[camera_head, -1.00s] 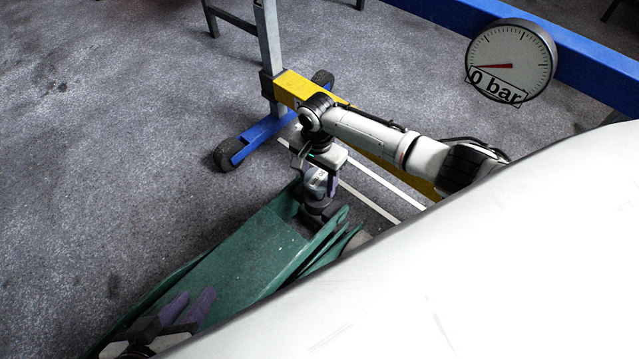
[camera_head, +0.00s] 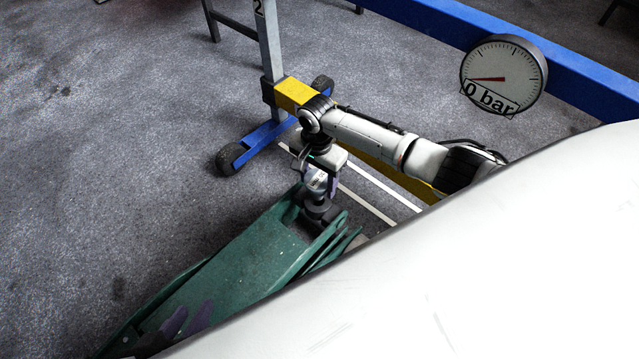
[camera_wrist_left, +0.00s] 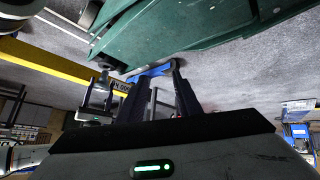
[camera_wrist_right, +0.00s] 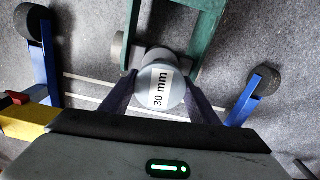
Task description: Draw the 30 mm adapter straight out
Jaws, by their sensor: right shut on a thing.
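The 30 mm adapter (camera_head: 317,181) is a pale grey cylinder at the end of the green trolley jack (camera_head: 235,262). In the right wrist view its round top (camera_wrist_right: 160,88) reads "30 mm". My right gripper (camera_head: 318,188) points down and is shut on the adapter, with one finger on each side. The adapter stands over the dark saddle (camera_head: 318,210); I cannot tell whether it is seated or clear of it. My left gripper (camera_head: 186,324) is by the jack's near left part, mostly hidden. In the left wrist view its fingers (camera_wrist_left: 157,92) are apart, with nothing between them.
A wheeled blue foot with a grey post (camera_head: 268,45) and yellow beam (camera_head: 293,92) stands behind the jack. A round gauge (camera_head: 504,75) reads 0 bar, before a blue beam (camera_head: 585,90). A large white surface covers the lower right. The floor at left is clear.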

